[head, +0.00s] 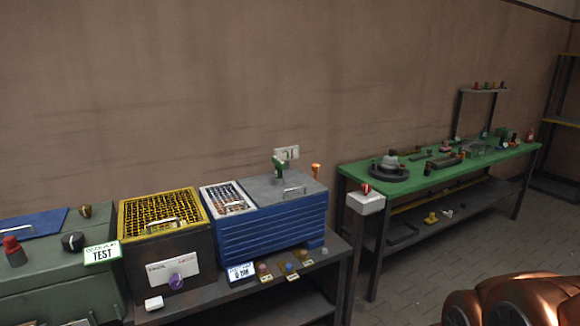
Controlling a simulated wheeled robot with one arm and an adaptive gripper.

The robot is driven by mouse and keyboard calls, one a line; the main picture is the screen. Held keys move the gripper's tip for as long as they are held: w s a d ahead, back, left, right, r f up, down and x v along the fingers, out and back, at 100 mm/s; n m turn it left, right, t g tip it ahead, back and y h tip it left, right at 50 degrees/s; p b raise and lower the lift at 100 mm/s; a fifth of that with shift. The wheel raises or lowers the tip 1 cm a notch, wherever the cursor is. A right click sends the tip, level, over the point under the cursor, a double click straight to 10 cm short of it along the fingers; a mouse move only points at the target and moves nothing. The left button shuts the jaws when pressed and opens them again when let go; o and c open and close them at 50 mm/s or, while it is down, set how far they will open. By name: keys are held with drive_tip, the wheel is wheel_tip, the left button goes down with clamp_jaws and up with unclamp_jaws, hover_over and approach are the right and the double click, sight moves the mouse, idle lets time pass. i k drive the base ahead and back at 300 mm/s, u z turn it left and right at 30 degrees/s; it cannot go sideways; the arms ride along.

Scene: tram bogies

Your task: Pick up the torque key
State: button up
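I cannot pick out the torque key with certainty. Several small knobbed pieces with tags lie at the front edge of the near bench: a red-topped one (262,269), a blue-topped one (289,268) and a pinkish one (305,256). They are too small to identify. They lie in front of a blue ribbed box (285,228) with a grey lid, beside a white and blue label (240,272). A green tool-like item (279,166) and an orange-topped piece (316,171) stand on or behind that box. My gripper is not in view.
A dark box with a yellow grid (160,222) and a green-grey case with a TEST sign (102,253) stand left on the near bench. A green-topped bench (440,181) with many parts stands right. A white box on a post (366,202) stands between. Floor (420,265) is open ahead.

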sight(280, 166)
drive_tip(key=u, duration=0.05)
drive_tip(key=i, duration=1.55)
drive_tip(key=u, duration=1.15)
drive_tip(key=i, duration=0.75)
drive_tip(key=u, duration=0.4)
